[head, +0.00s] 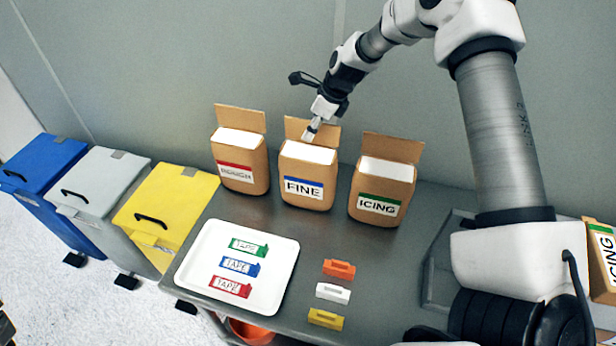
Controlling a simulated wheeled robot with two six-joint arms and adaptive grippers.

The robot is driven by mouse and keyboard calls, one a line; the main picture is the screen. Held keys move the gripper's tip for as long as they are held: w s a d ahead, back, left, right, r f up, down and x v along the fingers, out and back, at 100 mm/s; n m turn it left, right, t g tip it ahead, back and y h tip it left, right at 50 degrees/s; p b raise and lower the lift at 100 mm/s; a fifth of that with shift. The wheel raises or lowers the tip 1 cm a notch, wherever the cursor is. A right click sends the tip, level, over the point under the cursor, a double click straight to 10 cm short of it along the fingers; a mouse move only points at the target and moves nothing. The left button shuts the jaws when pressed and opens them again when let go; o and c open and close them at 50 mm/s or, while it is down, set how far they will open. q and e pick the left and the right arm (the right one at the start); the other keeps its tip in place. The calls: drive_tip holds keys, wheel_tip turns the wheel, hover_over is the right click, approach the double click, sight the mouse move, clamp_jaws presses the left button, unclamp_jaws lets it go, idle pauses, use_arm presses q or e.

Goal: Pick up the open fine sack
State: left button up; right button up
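The open fine sack (305,187) is a brown paper bag with a blue-banded FINE label. It stands upright on the grey table (259,203), in the middle of a row of three sacks, with its back flap raised and white showing at the top. My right gripper (311,132) points down at the top of this sack, in front of its raised flap. The fingertips are small here and partly merge with the flap, so I cannot tell whether they are apart, closed or touching the sack. My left gripper is not in view.
A red-labelled sack (240,172) stands left and the icing sack (380,205) right, both close by. A white tray (205,235) holds tape pieces. Orange (339,268), white (333,293) and yellow (326,319) clips lie in front. Another icing sack (603,262) is far right.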

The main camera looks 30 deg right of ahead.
clamp_jaws()
drive_tip(key=shift+r, duration=0.1)
